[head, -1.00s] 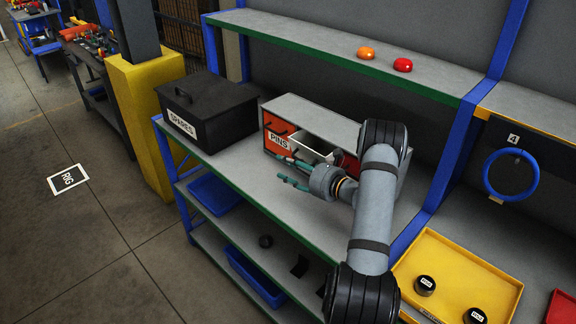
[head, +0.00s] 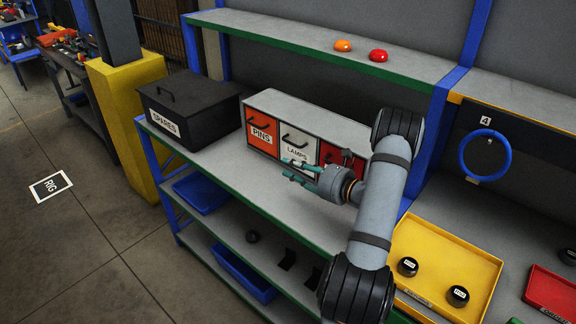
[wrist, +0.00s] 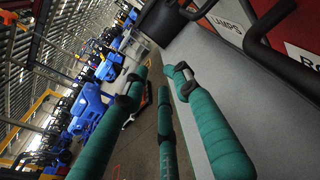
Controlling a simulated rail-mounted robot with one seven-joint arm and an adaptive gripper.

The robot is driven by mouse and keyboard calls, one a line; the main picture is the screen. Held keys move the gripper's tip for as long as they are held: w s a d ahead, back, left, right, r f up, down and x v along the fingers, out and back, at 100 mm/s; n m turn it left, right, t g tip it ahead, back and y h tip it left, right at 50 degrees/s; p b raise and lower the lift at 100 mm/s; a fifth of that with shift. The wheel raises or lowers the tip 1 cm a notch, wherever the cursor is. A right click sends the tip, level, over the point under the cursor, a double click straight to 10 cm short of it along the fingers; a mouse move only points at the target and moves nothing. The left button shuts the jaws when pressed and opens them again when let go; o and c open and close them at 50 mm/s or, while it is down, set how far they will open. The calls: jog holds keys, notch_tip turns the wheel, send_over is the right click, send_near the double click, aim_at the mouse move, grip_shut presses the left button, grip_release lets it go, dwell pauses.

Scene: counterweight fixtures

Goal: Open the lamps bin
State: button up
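The lamps bin (head: 297,145) is a white-fronted drawer with a dark handle, in the middle of a grey cabinet on the bench. The lamps label also shows at the top of the wrist view (wrist: 229,25). My gripper (head: 287,169) has teal fingers, spread apart and empty, in front of the lamps bin's lower part. The fingers also show apart in the wrist view (wrist: 158,86). They look clear of the handle; the exact gap is hard to judge.
Another red bin (head: 331,153) sits right of the lamps bin, partly behind my arm. A black spares box (head: 190,107) stands left of the cabinet. A shelf (head: 300,40) with an orange and a red dome runs above. Bare bench lies in front of the cabinet.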

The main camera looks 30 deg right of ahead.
jog(key=shift+s+d+f, duration=0.1)
jog(key=shift+s+d, duration=0.1)
jog(key=shift+s, duration=0.25)
jog(key=shift+s+d+f, duration=0.1)
jog(key=shift+s+d, duration=0.05)
jog(key=shift+s, duration=0.3)
jog(key=shift+r, duration=0.1)
